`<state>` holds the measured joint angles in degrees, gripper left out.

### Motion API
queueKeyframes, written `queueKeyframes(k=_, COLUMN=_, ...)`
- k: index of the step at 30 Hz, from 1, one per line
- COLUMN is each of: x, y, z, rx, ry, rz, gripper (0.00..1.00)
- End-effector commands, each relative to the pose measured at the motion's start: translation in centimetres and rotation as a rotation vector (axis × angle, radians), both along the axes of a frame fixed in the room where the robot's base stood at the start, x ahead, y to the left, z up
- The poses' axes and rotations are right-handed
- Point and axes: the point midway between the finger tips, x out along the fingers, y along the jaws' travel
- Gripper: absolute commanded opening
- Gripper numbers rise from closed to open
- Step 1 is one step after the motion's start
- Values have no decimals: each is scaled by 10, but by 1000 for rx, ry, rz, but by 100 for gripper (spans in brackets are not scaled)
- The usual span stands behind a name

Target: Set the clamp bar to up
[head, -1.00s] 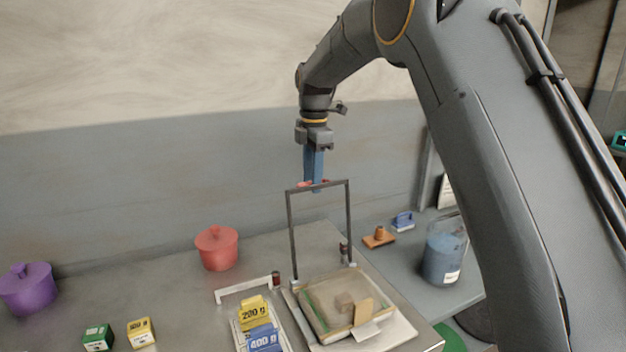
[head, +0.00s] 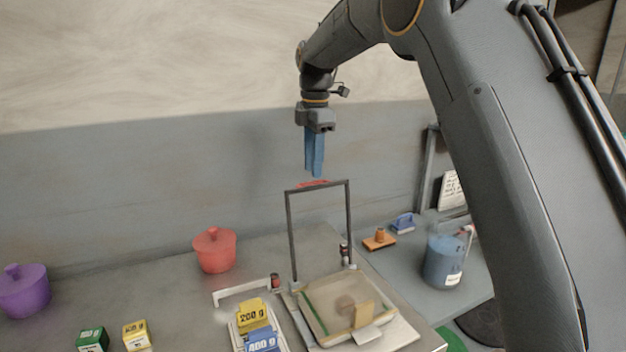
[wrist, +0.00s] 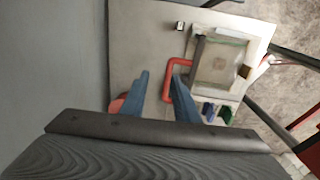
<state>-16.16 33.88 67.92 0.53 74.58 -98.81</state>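The clamp bar (head: 349,225) is a dark upright frame with a red grip (head: 313,184) along its top. It stands nearly vertical at the back edge of a flat clamp base (head: 385,336) on the metal counter. My gripper (head: 314,176) points down just above the red grip, with a small gap between them. In the wrist view the blue fingers of my gripper (wrist: 161,76) are spread apart with nothing held. A red bar (wrist: 167,84) shows beyond and between them, likely the grip.
A framed panel with a small block (head: 364,314) lies on the base. To the left are a white bracket (head: 240,291), yellow and blue weights (head: 252,317), a red pot (head: 214,250) and a purple pot (head: 24,288). A blue-filled jar (head: 443,262) stands right.

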Motion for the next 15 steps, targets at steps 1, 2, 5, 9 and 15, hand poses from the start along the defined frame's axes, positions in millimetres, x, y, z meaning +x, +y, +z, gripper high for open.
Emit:
queueKeyframes(k=1, x=0, y=0, z=7, rx=1, ry=-3, rz=0, gripper=28)
queueKeyframes(k=2, x=0, y=0, z=11, rx=1, ry=-2, rz=0, gripper=28)
queueKeyframes(k=5, x=-1, y=-1, z=24, rx=0, ry=0, rz=0, gripper=28)
queueKeyframes(k=9, x=-2, y=-1, z=33, rx=-1, ry=3, rz=-1, gripper=28)
queueKeyframes(k=15, x=-3, y=-2, z=35, rx=-1, ry=3, rz=-1, gripper=28)
